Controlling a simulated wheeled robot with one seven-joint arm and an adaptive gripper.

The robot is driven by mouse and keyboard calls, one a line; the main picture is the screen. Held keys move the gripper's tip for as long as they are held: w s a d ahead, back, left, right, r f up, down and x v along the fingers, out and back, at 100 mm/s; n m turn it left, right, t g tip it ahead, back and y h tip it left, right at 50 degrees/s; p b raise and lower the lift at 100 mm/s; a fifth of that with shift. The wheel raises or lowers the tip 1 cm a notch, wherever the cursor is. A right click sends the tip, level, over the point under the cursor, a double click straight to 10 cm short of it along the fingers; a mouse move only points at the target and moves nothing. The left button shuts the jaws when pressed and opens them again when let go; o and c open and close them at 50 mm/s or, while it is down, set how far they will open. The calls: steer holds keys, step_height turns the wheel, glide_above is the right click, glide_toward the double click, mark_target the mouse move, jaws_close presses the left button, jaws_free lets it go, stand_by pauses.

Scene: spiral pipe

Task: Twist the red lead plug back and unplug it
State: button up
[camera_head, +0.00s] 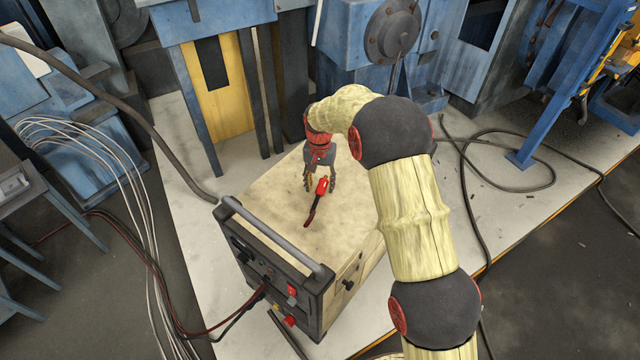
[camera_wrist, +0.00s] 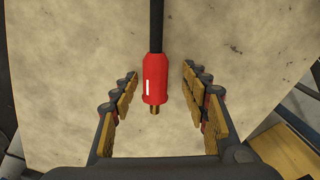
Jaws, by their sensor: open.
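The red lead plug (camera_head: 322,186) is out over the tan top of the machine box (camera_head: 270,215), with its dark lead trailing toward the front. In the wrist view the plug (camera_wrist: 155,80) shows a bare brass pin at its lower end and a black cable at its upper end. It is not in a socket. I cannot tell whether it touches the top. My gripper (camera_head: 321,188) points down around the plug. In the wrist view the fingers (camera_wrist: 160,88) are spread, one on each side, with a gap on both sides. The gripper is open and empty.
The box's dark front panel (camera_head: 285,285) has red parts and cables at its lower front. A grey handle bar (camera_head: 272,238) runs along the top front edge. Blue machinery stands behind. Thin white cables (camera_head: 140,190) hang at the left. Most of the box top is clear.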

step_height(320, 180, up, 12)
stand_by(0.6)
steer(key=shift+w, duration=0.1)
steer(key=s+d+f+n, duration=0.2)
steer(key=s+f+n, duration=0.1)
steer(key=s, duration=0.2)
steer(key=s+d+r+t, duration=0.2)
steer(key=s+d+r, duration=0.4)
steer(key=s, duration=0.5)
steer(key=s+d+r+t, duration=0.2)
steer(key=s+d+r, duration=0.4)
steer(key=s, duration=0.6)
steer(key=s+d+r+t, duration=0.1)
steer(key=s+d+r, duration=0.4)
steer(key=s+r, duration=0.3)
steer(key=shift+s+d+r+t, duration=0.35)
steer(key=shift+s+d+t, duration=0.05)
steer(key=shift+s, duration=1.4)
